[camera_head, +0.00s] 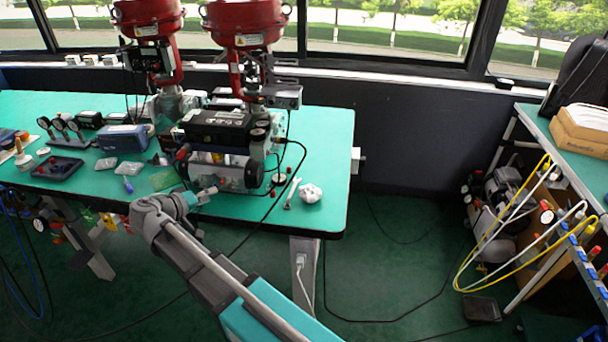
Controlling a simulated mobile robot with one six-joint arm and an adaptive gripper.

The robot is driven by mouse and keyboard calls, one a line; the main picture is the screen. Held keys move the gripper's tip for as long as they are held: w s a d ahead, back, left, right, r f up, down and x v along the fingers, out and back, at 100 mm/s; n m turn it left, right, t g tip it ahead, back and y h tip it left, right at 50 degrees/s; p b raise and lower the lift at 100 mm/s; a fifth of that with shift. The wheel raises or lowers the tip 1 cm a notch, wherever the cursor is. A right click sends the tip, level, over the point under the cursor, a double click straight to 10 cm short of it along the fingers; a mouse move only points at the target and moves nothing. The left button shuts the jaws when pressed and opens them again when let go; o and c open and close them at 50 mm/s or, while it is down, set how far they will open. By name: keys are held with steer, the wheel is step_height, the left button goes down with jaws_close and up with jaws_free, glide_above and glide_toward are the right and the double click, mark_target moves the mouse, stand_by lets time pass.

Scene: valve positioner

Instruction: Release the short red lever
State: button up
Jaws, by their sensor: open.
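A small red part (183,152), which looks like the short red lever, sticks out at the left end of the black and silver positioner unit (222,172) on the green table. My arm reaches up from the bottom of the view to the table's front edge. My gripper (207,192) is at the arm's end, just in front of the unit and below the red part. It looks apart from the red part and appears open and empty. Its fingers are small and partly hidden by my wrist, so fine contact cannot be told.
Two red valve actuators (246,22) stand behind the unit. Gauges (66,128), a blue box (122,138) and small bags lie to the left. A black cable hangs over the front edge.

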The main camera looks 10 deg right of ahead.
steer(key=s+d+r+g+y+p, duration=0.1)
steer(key=s+d+r+g+p, duration=0.1)
steer(key=d+p, duration=0.4)
steer(key=s+d+r+m+g+y+p, duration=0.1)
steer(key=s+d+r+g+y+p, duration=0.1)
steer(key=d+p, duration=0.4)
steer(key=s+d+r+m+g+y+p, duration=0.1)
steer(key=s+d+r+g+y+p, duration=0.1)
steer(key=d, duration=1.1)
steer(key=shift+s+d+r+g+p, duration=0.35)
steer(key=shift+s+r+g+p, duration=0.5)
steer(key=shift+g+p, duration=0.75)
steer(key=shift+w+r+t, duration=0.1)
steer(key=shift+t, duration=0.2)
steer(key=s+d+f+g+y, duration=0.1)
steer(key=s+d+y, duration=0.3)
steer(key=s+d, duration=0.1)
steer(key=shift+s+d+f+m, duration=0.15)
steer(key=shift+s+d+m, duration=0.1)
steer(key=shift+s+m, duration=0.1)
